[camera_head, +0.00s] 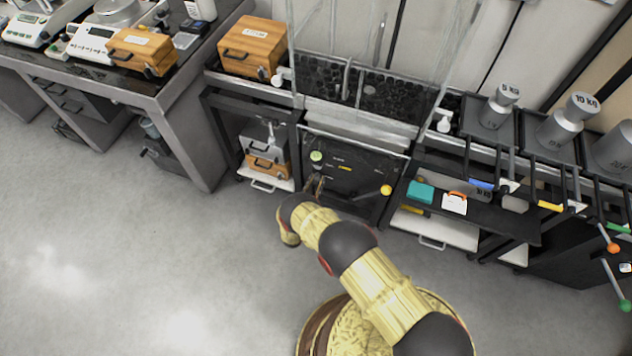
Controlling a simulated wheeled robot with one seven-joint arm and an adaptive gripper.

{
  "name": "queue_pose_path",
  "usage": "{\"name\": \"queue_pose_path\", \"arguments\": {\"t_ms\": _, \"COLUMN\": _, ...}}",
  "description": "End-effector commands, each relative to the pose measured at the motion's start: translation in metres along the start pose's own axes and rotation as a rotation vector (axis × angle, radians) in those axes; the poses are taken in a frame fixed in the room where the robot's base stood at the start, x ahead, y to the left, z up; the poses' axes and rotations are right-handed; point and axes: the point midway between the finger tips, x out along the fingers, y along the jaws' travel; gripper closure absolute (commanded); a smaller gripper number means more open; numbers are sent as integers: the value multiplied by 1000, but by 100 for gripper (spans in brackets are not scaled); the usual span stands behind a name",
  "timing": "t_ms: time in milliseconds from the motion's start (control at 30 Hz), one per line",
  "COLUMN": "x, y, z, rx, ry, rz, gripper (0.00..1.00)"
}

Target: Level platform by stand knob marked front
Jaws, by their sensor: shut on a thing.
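The weighing stand (350,172) has a dark front panel with small labels too small to read. Above it is a dark platform (385,98) inside a clear enclosure. A pale green knob (316,156) is at the panel's upper left, and a yellow knob (386,190) on a bar is at its right. My gripper (317,182) is at the panel's left side, just below the green knob. It is shut on a small part there, which appears to be a stand knob. My fingers and wrist hide most of that part, and no "front" mark is legible.
A shelf with a teal box (420,192) and large metal weights (567,122) are on the right. The grey floor (130,260) at lower left is clear.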

Motion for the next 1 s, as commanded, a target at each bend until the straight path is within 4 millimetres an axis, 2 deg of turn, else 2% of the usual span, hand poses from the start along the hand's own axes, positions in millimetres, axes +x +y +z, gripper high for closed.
{"name": "queue_pose_path", "arguments": {"t_ms": 267, "x": 0, "y": 0, "z": 0, "rx": 113, "ry": 0, "rz": 0, "gripper": 99}}
{"name": "queue_pose_path", "arguments": {"t_ms": 700, "x": 0, "y": -1, "z": 0, "rx": 453, "ry": -1, "rz": 0, "gripper": 99}}
{"name": "queue_pose_path", "arguments": {"t_ms": 1000, "x": 0, "y": -1, "z": 0, "rx": 621, "ry": 0, "rz": 0, "gripper": 99}}
